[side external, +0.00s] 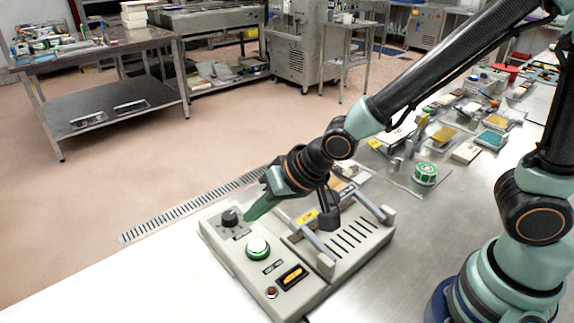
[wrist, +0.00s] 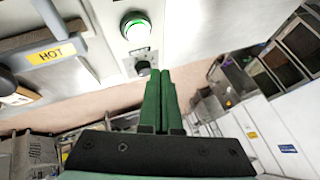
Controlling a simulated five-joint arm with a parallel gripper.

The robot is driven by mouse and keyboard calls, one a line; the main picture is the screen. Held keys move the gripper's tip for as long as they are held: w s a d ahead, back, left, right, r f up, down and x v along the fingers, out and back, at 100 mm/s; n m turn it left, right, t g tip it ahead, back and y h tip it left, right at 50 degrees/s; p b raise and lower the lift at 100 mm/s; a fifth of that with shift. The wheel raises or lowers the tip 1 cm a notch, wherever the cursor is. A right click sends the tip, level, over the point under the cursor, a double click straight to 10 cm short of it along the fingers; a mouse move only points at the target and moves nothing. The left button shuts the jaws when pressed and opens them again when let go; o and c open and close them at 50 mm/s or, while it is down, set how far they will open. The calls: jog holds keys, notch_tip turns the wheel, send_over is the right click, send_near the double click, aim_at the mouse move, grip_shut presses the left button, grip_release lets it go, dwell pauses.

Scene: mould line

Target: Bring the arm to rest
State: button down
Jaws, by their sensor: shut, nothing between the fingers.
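My gripper (side external: 257,210) is shut and empty, with its green fingers above the control panel of a grey machine (side external: 345,268). The fingertips are close to a black knob (side external: 230,217) and a lit green button (side external: 258,247); I cannot tell whether they touch anything. In the wrist view the shut fingers (wrist: 165,78) point toward the black knob (wrist: 143,68), with the lit green button (wrist: 135,27) beyond it. My arm reaches in from the right and bends down to the panel.
The machine has a raised handle frame (side external: 325,255) and a yellow HOT label, which also shows in the wrist view (wrist: 50,54). A green round tin (side external: 425,174) and several small packages lie on the steel table to the right. A steel cart (side external: 110,85) stands at the far left.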

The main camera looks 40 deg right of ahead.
jog(key=s+d+r+h, duration=0.1)
jog(key=s+d+r, duration=0.1)
jog(key=d, duration=0.4)
jog(key=s+d+r+n+h, duration=0.1)
jog(key=s+d+r, duration=0.2)
jog(key=d+r, duration=0.2)
jog(key=s+d+r+n+h, duration=0.1)
jog(key=d+r, duration=0.3)
jog(key=d, duration=0.5)
jog(key=shift+s+d+r+g+h, duration=0.15)
jog(key=shift+s+r+g+h, duration=0.2)
jog(key=shift+s, duration=0.45)
